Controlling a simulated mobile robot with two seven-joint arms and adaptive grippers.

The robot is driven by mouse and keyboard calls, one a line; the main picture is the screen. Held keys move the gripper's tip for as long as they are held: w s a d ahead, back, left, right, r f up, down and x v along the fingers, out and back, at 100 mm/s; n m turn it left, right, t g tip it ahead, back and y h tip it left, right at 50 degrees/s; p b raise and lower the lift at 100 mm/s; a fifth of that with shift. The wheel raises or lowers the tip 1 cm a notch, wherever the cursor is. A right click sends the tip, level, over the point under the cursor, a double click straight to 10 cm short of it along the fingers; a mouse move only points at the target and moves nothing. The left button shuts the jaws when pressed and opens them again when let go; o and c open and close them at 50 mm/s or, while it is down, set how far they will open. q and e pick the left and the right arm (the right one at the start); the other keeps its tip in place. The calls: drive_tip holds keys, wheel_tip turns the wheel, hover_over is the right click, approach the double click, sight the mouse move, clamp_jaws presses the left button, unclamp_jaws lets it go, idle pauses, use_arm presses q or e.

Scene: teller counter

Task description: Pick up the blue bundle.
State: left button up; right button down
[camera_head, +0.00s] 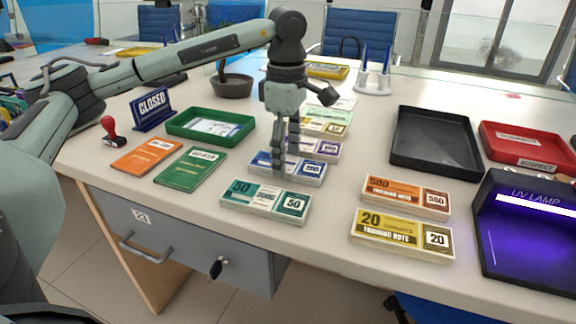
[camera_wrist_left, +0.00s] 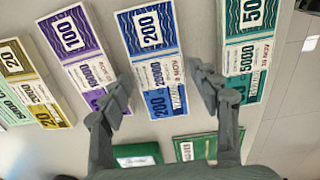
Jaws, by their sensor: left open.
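The blue bundle (camera_head: 309,172), marked 200, lies flat on the counter between a purple bundle (camera_head: 322,148) and a green 50 bundle (camera_head: 265,202). It also shows in the left wrist view (camera_wrist_left: 151,50), its near part lying between the fingers in the picture. My left gripper (camera_head: 284,163) is open and empty, pointing down over the blue bundle and hiding part of it. In the left wrist view the left gripper's fingers (camera_wrist_left: 160,78) are spread wider than the bundle. I cannot tell the exact height of the fingertips. My right gripper is not in view.
Orange 500 (camera_head: 405,195) and yellow 20 (camera_head: 400,233) bundles lie to the right, near the UV lamp (camera_head: 520,240). A green tray (camera_head: 210,126), two booklets and a red stamp (camera_head: 111,130) stand left. A black tray (camera_head: 435,140) and a red tray (camera_head: 528,146) are behind right.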

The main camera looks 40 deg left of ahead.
use_arm(q)
drive_tip(key=shift+f, duration=0.5)
drive_tip(key=c, duration=1)
